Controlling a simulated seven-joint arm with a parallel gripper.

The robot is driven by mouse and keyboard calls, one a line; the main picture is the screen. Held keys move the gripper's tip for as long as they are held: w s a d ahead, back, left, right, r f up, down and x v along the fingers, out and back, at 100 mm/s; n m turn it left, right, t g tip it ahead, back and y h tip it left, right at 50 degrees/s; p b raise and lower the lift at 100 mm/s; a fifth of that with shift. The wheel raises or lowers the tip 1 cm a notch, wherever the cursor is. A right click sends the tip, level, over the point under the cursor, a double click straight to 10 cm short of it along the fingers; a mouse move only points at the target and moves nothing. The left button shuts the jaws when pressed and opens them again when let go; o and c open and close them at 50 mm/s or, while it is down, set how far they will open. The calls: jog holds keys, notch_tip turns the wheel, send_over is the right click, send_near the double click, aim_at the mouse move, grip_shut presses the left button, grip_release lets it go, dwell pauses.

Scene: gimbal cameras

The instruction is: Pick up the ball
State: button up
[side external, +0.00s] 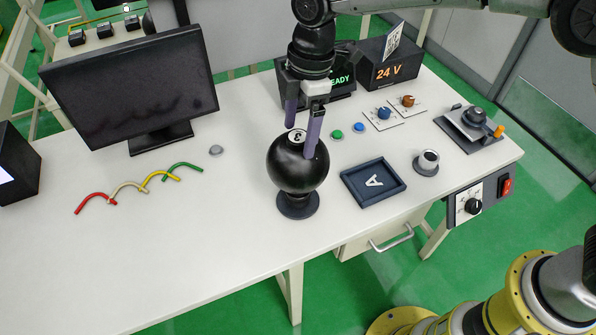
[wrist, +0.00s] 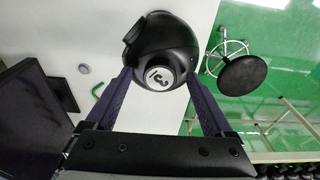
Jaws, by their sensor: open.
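In the wrist view the ball (wrist: 163,55) lies between and just beyond the fingertips (wrist: 160,84). I cannot tell whether the fingers touch it.
A tray marked A (side external: 374,182) and a small cup-like part (side external: 427,162) stand right of the ball. A monitor (side external: 130,84) and coloured curved wires (side external: 140,187) are at left. A 24 V box (side external: 390,72) stands behind. The table front left is clear.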

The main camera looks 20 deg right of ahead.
grip_shut()
dwell(0.3)
jog(key=shift+r, duration=0.2)
